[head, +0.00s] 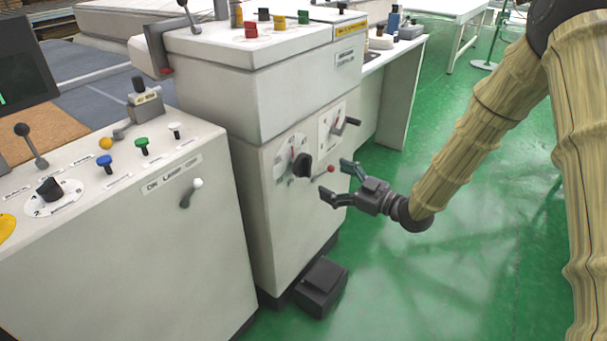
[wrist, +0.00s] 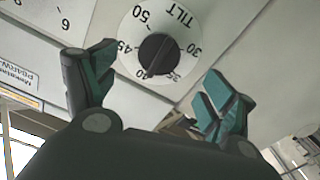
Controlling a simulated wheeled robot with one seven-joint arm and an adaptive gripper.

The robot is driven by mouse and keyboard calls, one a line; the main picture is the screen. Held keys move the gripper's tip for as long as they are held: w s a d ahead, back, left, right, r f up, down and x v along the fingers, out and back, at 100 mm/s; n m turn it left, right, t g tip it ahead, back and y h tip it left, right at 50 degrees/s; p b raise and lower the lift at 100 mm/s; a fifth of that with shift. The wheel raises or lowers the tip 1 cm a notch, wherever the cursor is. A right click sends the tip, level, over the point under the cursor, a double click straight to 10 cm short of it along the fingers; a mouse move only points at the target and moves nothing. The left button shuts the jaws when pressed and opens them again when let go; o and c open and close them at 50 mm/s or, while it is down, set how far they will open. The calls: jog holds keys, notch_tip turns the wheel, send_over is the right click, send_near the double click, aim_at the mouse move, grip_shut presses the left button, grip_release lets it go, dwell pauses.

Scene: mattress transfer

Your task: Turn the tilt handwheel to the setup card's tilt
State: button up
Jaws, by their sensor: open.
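The tilt handwheel is a black knob (head: 302,165) on a white round dial on the front of the pale cabinet. In the wrist view the knob (wrist: 157,54) sits on the dial (wrist: 128,58) marked TILT, with numbers from 30 to 50. Its light pointer mark appears to be near 40. My gripper (head: 337,181) is open and empty, just right of and below the knob in the head view. In the wrist view my gripper (wrist: 155,88) has its fingers spread on either side of the dial, apart from the knob. I cannot make out a setup card.
A second dial with a crank handle (head: 345,124) is up and right of the knob. A small red ball (head: 330,168) is close to my fingers. A black pedal box (head: 321,287) stands on the floor below. A control console (head: 150,230) is at left; green floor is clear at right.

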aim_at(303, 167)
jog(key=x, duration=1)
jog(key=shift+w+a+b, duration=0.2)
jog(key=shift+a+b, duration=0.1)
jog(key=shift+b, duration=0.05)
jog(key=c, duration=1)
